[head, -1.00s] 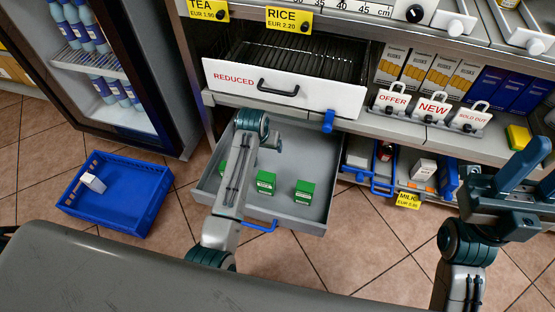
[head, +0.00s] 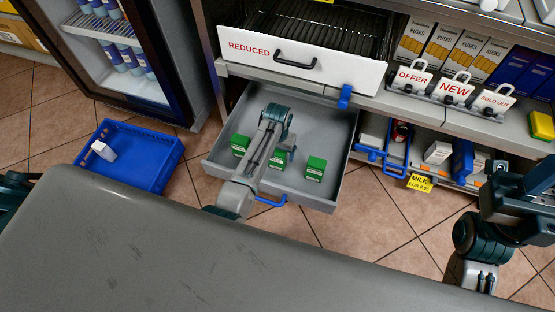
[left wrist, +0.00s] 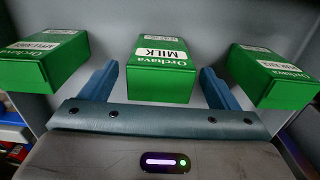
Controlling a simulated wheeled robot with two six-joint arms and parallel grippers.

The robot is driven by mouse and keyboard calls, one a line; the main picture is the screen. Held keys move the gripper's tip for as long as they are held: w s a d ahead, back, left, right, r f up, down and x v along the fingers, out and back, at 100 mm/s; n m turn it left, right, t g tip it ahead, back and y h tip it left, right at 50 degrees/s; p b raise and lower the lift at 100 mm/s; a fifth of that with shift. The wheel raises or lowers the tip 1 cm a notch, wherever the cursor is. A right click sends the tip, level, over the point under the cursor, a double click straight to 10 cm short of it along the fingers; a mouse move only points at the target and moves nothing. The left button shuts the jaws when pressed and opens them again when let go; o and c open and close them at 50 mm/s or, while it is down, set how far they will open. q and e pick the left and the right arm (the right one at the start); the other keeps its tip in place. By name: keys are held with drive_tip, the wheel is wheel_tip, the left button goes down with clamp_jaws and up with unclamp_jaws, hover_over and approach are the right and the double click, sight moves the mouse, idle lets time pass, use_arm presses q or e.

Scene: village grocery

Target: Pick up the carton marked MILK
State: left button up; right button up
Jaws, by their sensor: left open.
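Three green cartons stand in a grey pulled-out drawer (head: 325,140). The middle carton reads MILK in the left wrist view (left wrist: 160,68) and is partly covered by my left arm in the head view (head: 277,159). My left gripper (left wrist: 160,78) is open and empty, with one blue finger on each side of the MILK carton in that picture. I cannot tell how far apart in height they are. In the head view my left arm reaches over the drawer and hides the fingers. My right gripper (head: 522,192) is at the right edge, partly cut off.
The other green cartons stand left (head: 240,145) and right (head: 315,169) of the MILK one. A white REDUCED drawer front (head: 300,58) juts out above. A blue crate (head: 140,172) with a white item lies on the floor at left. Shelves with boxes fill the right.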

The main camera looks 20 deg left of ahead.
use_arm(q)
wheel_tip(320, 180, down, 3)
drive_tip(key=shift+r+b, duration=0.15)
drive_tip(key=shift+b, duration=0.2)
drive_tip(key=shift+r, duration=0.1)
drive_tip(key=c, duration=1.2)
drive_tip(key=shift+r, duration=0.15)
